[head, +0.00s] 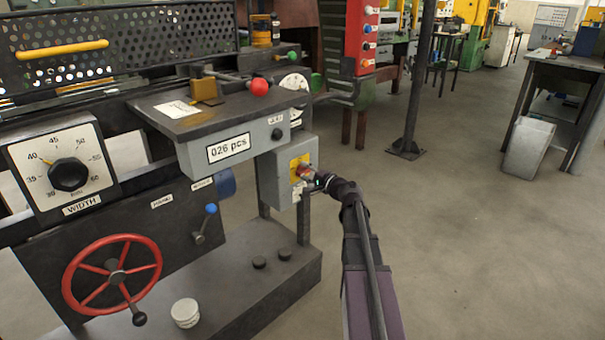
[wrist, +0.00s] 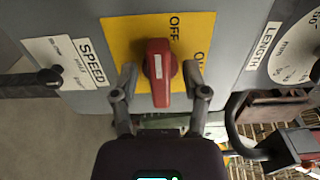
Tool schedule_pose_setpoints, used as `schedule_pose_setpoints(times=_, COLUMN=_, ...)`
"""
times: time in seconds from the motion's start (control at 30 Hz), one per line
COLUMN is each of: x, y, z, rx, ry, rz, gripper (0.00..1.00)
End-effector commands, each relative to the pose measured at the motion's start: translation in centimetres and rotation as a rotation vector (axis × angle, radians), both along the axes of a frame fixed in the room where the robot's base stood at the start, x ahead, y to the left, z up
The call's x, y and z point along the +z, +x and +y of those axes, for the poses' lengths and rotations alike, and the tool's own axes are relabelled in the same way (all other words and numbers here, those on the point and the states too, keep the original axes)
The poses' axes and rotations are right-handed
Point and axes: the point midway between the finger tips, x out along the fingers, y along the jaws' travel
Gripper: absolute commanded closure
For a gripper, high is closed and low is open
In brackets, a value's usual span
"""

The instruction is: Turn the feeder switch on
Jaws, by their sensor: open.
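A red rotary switch knob (wrist: 158,72) sits on a yellow plate (wrist: 122,38) marked OFF, with a second label partly cut off by my right finger. No word "feeder" is readable. In the wrist view the knob's handle runs up and down the picture, with a white mark on it. My gripper (wrist: 160,88) is open, one finger on each side of the knob, with gaps visible between. In the head view the red knob (head: 305,171) is on a grey box at the machine's right end, and my gripper (head: 319,181) is right in front of it, partly hiding it.
A SPEED label (wrist: 88,62) and a LENGTH dial (wrist: 300,50) flank the plate. In the head view, a red-knobbed lever (head: 259,87), a grey counter box (head: 235,146), a WIDTH dial (head: 68,174) and a red handwheel (head: 112,272) are nearby.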

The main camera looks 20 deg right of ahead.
Motion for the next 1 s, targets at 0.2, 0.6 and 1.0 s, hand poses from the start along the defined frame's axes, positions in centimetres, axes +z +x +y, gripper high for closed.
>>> schedule_pose_setpoints(times=0.2, x=0.0, y=0.0, z=0.0, rx=0.0, ry=0.0, rz=0.0, gripper=1.0)
schedule_pose_setpoints(times=0.6, x=0.0, y=0.0, z=-0.2, rx=-0.003, ry=0.015, rz=0.005, gripper=1.0)
schedule_pose_setpoints(times=1.0, x=0.0, y=-0.1, z=-0.6, rx=-0.011, ry=0.185, rz=0.067, gripper=1.0)
